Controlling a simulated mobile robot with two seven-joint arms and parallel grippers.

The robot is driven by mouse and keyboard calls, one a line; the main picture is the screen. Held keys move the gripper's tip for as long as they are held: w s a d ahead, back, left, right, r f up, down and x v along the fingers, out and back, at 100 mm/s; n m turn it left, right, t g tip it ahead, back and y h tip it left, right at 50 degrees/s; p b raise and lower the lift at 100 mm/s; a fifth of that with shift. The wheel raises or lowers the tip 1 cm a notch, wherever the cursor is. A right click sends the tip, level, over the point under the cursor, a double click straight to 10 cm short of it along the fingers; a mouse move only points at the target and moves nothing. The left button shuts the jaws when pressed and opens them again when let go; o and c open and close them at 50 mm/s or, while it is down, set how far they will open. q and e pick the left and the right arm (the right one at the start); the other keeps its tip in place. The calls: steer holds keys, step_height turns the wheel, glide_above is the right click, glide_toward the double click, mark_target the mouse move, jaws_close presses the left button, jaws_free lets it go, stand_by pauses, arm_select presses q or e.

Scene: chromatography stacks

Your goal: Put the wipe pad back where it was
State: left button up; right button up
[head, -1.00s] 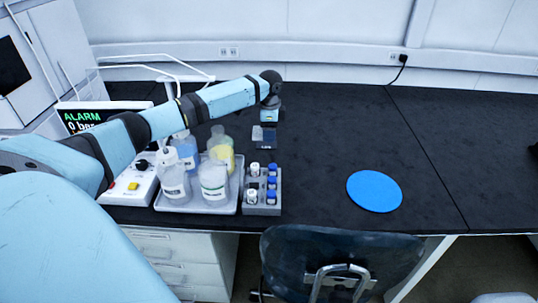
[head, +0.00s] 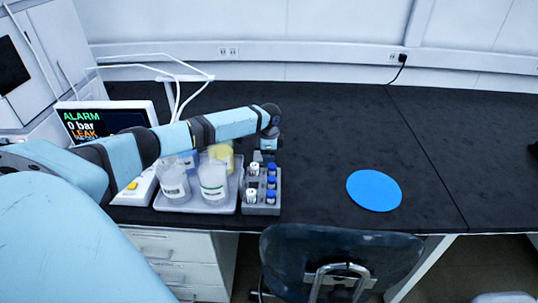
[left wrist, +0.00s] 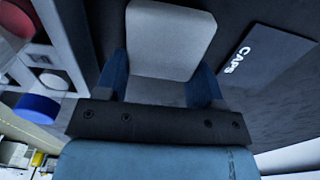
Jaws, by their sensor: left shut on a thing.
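The wipe pad (left wrist: 170,42), a pale grey block with rounded corners, is between the blue fingers of my left gripper (left wrist: 162,78) in the left wrist view. The left gripper is shut on it. In the head view my left gripper (head: 266,154) is just behind the vial rack (head: 262,209), and the pad is mostly hidden there. A dark mat marked CAPS (left wrist: 262,62) lies to the right of the pad in the left wrist view. I cannot tell the pad's exact height above the bench. My right gripper is not in view.
The rack holds blue-capped and white-capped vials. Left of it a tray (head: 226,209) carries several bottles. A screen (head: 103,121) reads ALARM, 0 bar, LEAK. A blue disc (head: 374,190) lies at the right, with clear black bench (head: 330,130) around it.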

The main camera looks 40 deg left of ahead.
arm_select(q)
steer(key=shift+f, duration=0.15)
steer(key=shift+f, duration=0.15)
steer(key=o, duration=1.2)
steer(key=shift+f+b, duration=0.15)
steer(key=shift+b, duration=0.65)
step_height(320, 180, up, 6)
steer(key=shift+w+r+p, duration=0.1)
steer(key=shift+p, duration=0.6)
step_height(320, 180, up, 8)
steer(key=shift+r+p, duration=0.1)
steer(key=shift+p, duration=0.3)
